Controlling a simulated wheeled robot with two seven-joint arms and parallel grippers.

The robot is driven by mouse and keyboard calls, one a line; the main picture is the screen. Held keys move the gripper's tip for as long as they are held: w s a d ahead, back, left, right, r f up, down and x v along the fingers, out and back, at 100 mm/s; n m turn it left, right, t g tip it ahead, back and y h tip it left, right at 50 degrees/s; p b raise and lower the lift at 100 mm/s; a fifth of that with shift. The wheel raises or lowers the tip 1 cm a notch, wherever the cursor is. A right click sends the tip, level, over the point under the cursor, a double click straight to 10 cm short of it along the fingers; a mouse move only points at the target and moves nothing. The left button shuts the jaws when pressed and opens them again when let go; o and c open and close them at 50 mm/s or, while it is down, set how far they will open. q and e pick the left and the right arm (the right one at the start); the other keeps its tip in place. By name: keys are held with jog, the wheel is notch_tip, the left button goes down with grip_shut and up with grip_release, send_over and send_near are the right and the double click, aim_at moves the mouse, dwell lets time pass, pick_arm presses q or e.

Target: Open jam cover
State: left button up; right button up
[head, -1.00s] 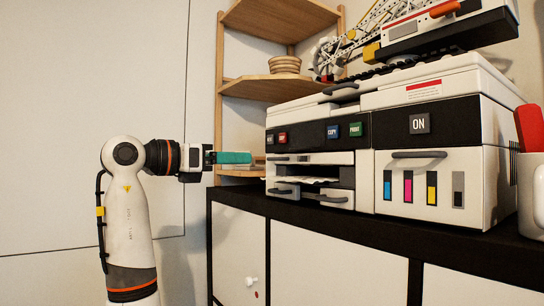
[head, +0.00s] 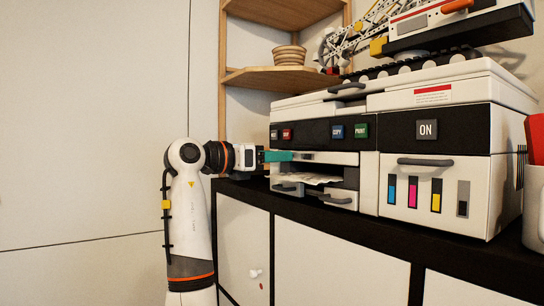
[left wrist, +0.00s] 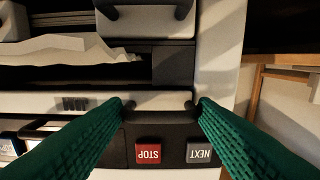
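The jam cover (head: 343,158) is a narrow white panel on the printer front, just below the black button strip, and looks closed. In the left wrist view, which is upside down, it carries the word JAM (left wrist: 75,103) and a dark handle (left wrist: 160,101). My left gripper (head: 290,156) is at the cover's left part, with green fingers. In the left wrist view its fingertips (left wrist: 162,104) are spread apart, one at each end of the handle. I cannot tell whether they touch it. My right gripper is not in view.
The printer (head: 405,95) stands on a black-topped cabinet (head: 385,222). STOP (left wrist: 148,152) and NEXT (left wrist: 199,152) buttons sit close to the fingers. A paper tray (head: 318,180) with crumpled paper lies below the cover. A wooden shelf (head: 275,78) stands behind.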

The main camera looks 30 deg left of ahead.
pick_arm(q)
jog(key=c, duration=0.7)
jog(key=v, duration=0.3)
jog(key=shift+d, duration=0.1)
jog(key=o, duration=1.1)
jog(key=shift+o, duration=0.2)
